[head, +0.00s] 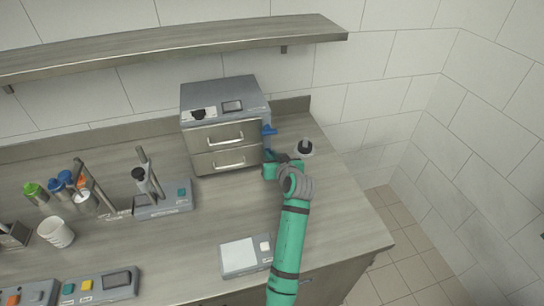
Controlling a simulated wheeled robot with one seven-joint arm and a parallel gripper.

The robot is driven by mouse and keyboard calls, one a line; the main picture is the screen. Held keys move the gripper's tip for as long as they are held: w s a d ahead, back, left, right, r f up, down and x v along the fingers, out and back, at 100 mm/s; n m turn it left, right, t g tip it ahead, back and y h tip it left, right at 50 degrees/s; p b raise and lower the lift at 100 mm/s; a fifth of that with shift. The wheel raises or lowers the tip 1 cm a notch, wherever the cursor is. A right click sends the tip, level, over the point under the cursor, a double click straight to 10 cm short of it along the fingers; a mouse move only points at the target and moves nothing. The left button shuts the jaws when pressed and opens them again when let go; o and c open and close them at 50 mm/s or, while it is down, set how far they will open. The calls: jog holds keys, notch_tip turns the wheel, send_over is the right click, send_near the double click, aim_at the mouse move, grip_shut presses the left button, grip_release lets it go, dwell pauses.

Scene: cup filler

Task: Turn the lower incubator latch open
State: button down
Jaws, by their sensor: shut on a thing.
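The incubator (189,142) is a grey box with two drawers, each with a silver handle, on the back of the worktop. Both drawers look closed. A blue upper latch (268,130) sticks out at its right front edge. The lower latch (266,155) shows only as a bit of blue just below it, mostly hidden by my gripper. My gripper (271,156) is at the right side of the lower drawer, shut on the lower latch. The latch's angle is too small and hidden to tell.
A black-topped round item (304,148) stands close to the right of my gripper. A scale (240,258) lies at the front. A stand device (165,198), bottles and a white cup (56,232) stand left. A shelf (170,46) hangs above. The worktop before the drawers is clear.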

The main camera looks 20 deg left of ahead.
jog(key=c, duration=1.8)
grip_release()
jog(key=shift+o, duration=0.2)
jog(key=v, duration=1.1)
jog(key=shift+w, duration=0.15)
